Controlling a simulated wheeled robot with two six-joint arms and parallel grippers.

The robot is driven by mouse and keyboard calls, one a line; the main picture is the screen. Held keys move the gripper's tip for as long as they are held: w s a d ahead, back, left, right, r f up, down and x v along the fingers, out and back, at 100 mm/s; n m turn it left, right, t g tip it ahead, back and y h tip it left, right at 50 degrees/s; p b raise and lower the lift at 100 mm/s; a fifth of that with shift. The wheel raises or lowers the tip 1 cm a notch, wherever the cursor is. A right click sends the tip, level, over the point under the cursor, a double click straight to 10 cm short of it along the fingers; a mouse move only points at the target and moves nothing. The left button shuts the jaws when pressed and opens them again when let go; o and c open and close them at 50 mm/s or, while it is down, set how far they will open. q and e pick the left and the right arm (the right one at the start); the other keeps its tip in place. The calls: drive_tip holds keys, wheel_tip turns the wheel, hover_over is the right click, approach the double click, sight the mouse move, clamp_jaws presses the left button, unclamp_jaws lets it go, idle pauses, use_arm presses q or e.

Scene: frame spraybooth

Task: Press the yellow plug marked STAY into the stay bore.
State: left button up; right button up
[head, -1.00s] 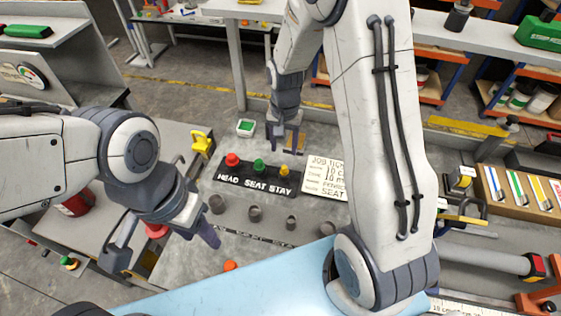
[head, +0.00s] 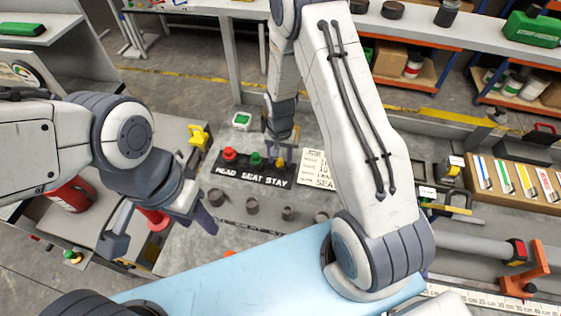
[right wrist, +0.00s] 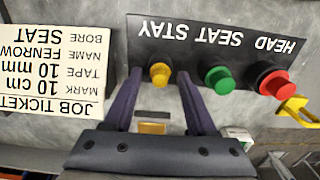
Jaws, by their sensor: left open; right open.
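The yellow plug (head: 280,162) stands upright over the word STAY on the black rack (head: 240,173), beside the green plug (head: 255,159) and red plug (head: 229,153). My right gripper (head: 280,149) is open above the yellow plug. In the right wrist view the yellow plug (right wrist: 160,73) shows between the open fingertips, with no clear contact. Several dark round bores, such as this bore (head: 287,213), stand in a row nearer me; their lettering is too small to read surely. My left gripper (head: 160,232) is open and empty at the left.
A job ticket (right wrist: 50,65) beside the rack reads BORE SEAT. A yellow clamp-like item (head: 199,136) stands left of the rack. A red can (head: 72,193) stands further left. A box of coloured strips (head: 515,185) lies at the right. My right arm crosses the middle of the view.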

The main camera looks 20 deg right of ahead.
clamp_jaws()
drive_tip(key=shift+r, duration=0.1)
